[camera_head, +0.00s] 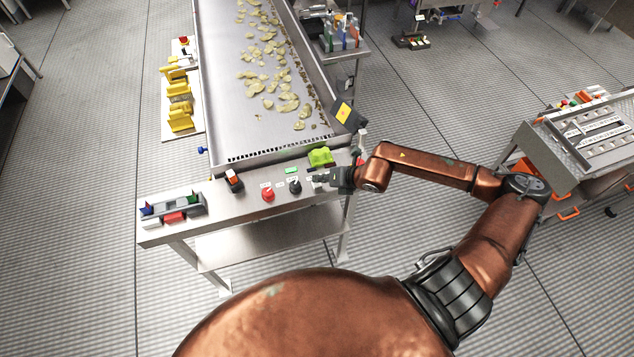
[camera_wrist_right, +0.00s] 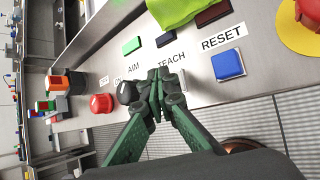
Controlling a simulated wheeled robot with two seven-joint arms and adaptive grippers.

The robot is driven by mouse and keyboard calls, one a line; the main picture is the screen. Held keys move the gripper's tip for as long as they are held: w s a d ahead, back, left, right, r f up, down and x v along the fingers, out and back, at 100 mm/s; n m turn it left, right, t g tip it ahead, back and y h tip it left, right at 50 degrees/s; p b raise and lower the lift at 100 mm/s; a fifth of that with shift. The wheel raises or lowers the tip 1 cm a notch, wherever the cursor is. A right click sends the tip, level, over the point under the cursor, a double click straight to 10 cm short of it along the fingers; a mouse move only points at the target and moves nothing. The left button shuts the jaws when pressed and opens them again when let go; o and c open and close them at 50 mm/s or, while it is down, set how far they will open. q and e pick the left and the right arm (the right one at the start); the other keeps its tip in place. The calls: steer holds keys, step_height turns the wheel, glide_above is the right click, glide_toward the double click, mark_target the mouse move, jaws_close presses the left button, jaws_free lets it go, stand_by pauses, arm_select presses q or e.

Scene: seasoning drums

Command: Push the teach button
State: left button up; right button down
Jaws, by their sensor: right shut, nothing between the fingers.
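The control panel (camera_head: 220,204) spans the front end of the conveyor. In the wrist view its TEACH label (camera_wrist_right: 172,56) sits between the AIM label (camera_wrist_right: 133,67) and the RESET label (camera_wrist_right: 222,37). My right gripper (camera_wrist_right: 160,82) is shut and empty, its fingertips just below the TEACH label. The fingertips cover the spot under that label, so the teach button is hidden; contact cannot be told. In the head view the right gripper (camera_head: 320,179) is at the panel's right end, beside the black knob (camera_head: 295,187). My left gripper is not in view.
A blue button (camera_wrist_right: 228,65) lies under RESET. A red button (camera_head: 267,194) is left of the knob. A green cloth (camera_head: 320,157) lies behind my gripper. A bin of colored blocks (camera_head: 173,208) is at the panel's left end. A metal cart (camera_head: 560,150) stands at right.

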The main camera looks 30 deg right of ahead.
steer(key=shift+f, duration=0.2)
steer(key=shift+r, duration=0.1)
steer(key=shift+r+p, duration=0.45)
steer(key=shift+r, duration=0.4)
steer(key=shift+r, duration=0.1)
steer(key=shift+r+p, duration=1.45)
steer(key=shift+r, duration=0.95)
